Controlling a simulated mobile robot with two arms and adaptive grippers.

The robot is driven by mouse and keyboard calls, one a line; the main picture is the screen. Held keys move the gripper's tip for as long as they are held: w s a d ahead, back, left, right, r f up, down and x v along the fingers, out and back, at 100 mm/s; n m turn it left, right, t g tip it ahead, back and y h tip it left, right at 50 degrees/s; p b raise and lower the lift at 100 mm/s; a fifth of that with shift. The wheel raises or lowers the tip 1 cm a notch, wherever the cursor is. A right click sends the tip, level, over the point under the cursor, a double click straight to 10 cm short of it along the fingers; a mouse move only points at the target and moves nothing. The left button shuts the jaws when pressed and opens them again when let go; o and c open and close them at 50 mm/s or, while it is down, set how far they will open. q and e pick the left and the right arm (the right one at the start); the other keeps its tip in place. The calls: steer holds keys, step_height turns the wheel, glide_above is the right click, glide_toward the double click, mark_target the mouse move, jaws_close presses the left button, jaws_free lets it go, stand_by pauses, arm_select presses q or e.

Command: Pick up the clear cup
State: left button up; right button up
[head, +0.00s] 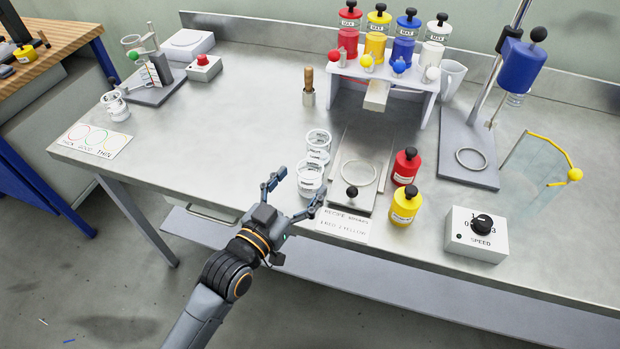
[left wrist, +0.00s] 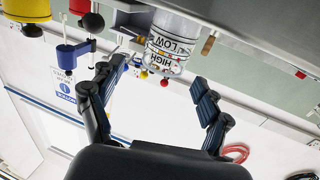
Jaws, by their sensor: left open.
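A clear cup (head: 311,178) with dark ring markings stands near the front edge of the steel bench, and a second similar clear cup (head: 318,143) stands just behind it. My left gripper (head: 297,190) is open, its two fingers spread in front of and to either side of the nearer cup. In the left wrist view, a clear cup (left wrist: 172,45) marked HIGH and LOW shows ahead of the open fingers (left wrist: 160,75). I cannot tell whether either finger touches it. My right gripper is not in view.
A scale-like tray with a ring (head: 358,172) stands right of the cups, with a recipe card (head: 343,225) in front. A speed box (head: 476,234) is farther right.

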mark_target(303, 177)
arm_select(q)
steer(key=x, duration=0.4)
steer(key=shift+w, duration=0.3)
steer(key=shift+a, duration=0.1)
steer(key=c, duration=1.3)
steer(key=shift+r, duration=0.1)
